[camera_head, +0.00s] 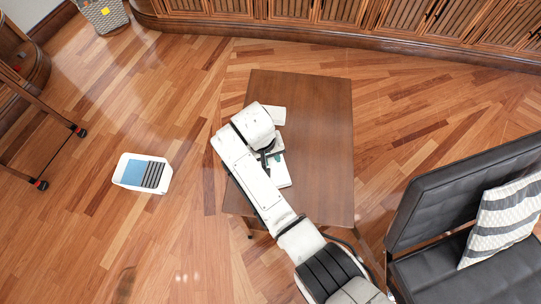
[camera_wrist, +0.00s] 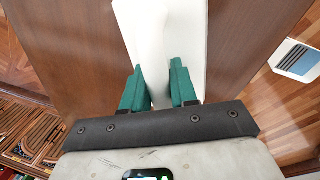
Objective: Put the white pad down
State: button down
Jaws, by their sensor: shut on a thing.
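My gripper (camera_head: 266,158) is over the left part of the brown table (camera_head: 318,140) in the head view. In the wrist view its green fingers (camera_wrist: 158,72) are shut on a white pad (camera_wrist: 180,30), which stretches away from them toward the top edge. The pad also shows in the head view (camera_head: 280,175), just below the fingers and partly hidden by my arm. I cannot tell whether the pad touches the tabletop.
A white bin (camera_head: 122,177) with blue and dark contents stands on the floor at left. A black chair (camera_head: 440,195) with a striped cushion (camera_head: 505,222) is at right. The table's right half is clear.

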jog(key=c, duration=0.9)
grip_release()
jog(key=shift+f, duration=0.15)
jog(key=r, duration=0.4)
jog(key=a+r, duration=0.1)
jog(key=r, duration=0.3)
jog(key=a+r, duration=0.1)
jog(key=r, duration=0.3)
jog(key=shift+s+r, duration=0.1)
jog(key=shift+s, duration=0.25)
